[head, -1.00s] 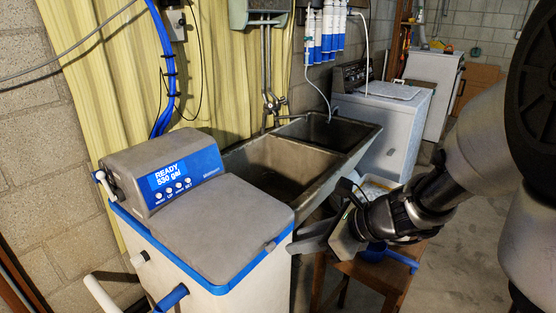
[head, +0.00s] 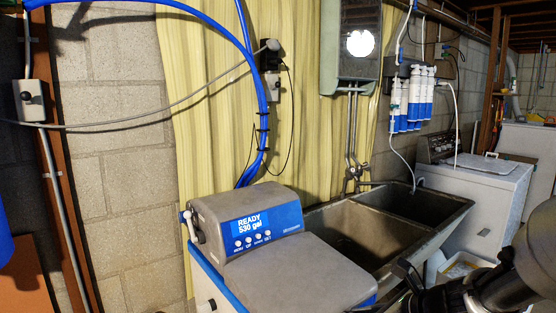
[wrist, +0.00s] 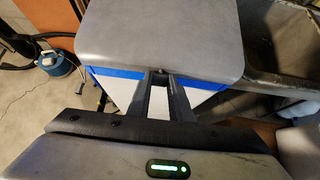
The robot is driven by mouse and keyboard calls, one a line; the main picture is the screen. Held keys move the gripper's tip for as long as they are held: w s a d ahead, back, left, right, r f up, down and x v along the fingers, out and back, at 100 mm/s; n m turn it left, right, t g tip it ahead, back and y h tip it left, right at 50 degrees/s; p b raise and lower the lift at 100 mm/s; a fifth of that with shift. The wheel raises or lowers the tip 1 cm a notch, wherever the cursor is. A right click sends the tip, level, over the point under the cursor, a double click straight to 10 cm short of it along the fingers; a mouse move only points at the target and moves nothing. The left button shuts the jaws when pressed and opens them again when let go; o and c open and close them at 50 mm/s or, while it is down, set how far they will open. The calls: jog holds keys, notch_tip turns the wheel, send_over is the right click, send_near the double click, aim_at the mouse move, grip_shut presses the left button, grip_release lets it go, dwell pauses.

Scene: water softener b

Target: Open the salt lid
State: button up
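The grey salt lid (head: 300,275) lies flat and closed on top of the water softener, in front of its control head (head: 248,225), whose display reads "READY 530 gal". In the wrist view the lid (wrist: 160,32) fills the upper middle, its front edge facing me. My gripper (wrist: 161,76) has its two fingers a little apart, with the white cabinet showing between them. The fingertips are at or just short of a small notch in the lid's front edge; I cannot tell whether they touch it. In the head view the fingers are mostly cut off at the bottom.
A double sink (head: 370,225) stands right of the softener, with a white washer (head: 475,195) beyond. Blue tubing (head: 262,110) and a grey cable run along the wall behind. In the wrist view a blue container (wrist: 54,63) stands on the floor at left.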

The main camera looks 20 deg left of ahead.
notch_tip(320, 180, up, 9)
jog(key=p, duration=0.8)
notch_tip(320, 180, up, 8)
jog(key=w+a+p, duration=0.1)
jog(key=a+p, duration=0.1)
jog(key=p, duration=0.5)
jog(key=shift+w+r+p, duration=0.15)
jog(key=shift+w+p, duration=0.15)
jog(key=shift+w, duration=0.05)
jog(key=shift+r, duration=0.15)
jog(key=w+a+r+p, duration=0.3)
jog(key=r+p, duration=0.4)
jog(key=shift+a, duration=0.35)
jog(key=shift+r, duration=0.1)
dwell(0.3)
